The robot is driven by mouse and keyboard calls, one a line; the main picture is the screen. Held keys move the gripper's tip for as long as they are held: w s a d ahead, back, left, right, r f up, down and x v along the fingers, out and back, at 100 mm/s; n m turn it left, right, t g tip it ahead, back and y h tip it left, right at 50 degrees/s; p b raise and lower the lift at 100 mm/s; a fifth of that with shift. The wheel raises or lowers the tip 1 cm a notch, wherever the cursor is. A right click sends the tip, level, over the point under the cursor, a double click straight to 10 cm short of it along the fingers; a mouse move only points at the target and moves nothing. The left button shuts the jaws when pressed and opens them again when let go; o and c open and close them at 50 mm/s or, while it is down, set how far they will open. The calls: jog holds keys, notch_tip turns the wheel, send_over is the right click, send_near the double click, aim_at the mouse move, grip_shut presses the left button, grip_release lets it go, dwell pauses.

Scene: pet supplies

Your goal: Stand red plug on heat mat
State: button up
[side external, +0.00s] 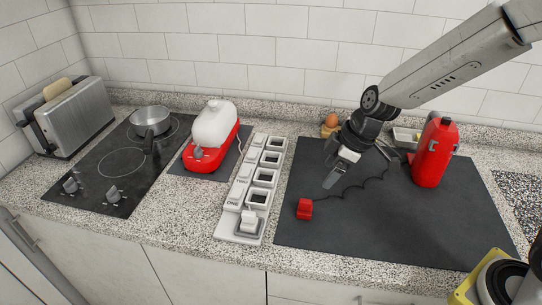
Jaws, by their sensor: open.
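A small red plug (304,209) sits on the left part of a large dark mat (400,235), near its front left edge. A dark wavy cord (352,190) runs from the plug to the right. Several dark flat surfaces are in view, and I cannot tell for certain which is the heat mat; the large one under the plug may be it. My gripper (331,172) is open and empty, above the mat, up and to the right of the plug and apart from it.
A red appliance (433,152) stands on the mat's right side. Left of the mat is a white socket strip (232,208) with a white plug (249,222). A red and white appliance (212,135), cooktop (110,180) and toaster (68,117) stand further left. The mat's front is clear.

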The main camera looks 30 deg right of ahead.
jog(key=s+d+f+m+h, duration=0.2)
jog(key=s+d+m+h, duration=0.1)
jog(key=s+d+m, duration=0.4)
jog(key=shift+s+d+f+m+g, duration=0.3)
jog(key=shift+s+m, duration=0.7)
jog(key=shift+s, duration=0.85)
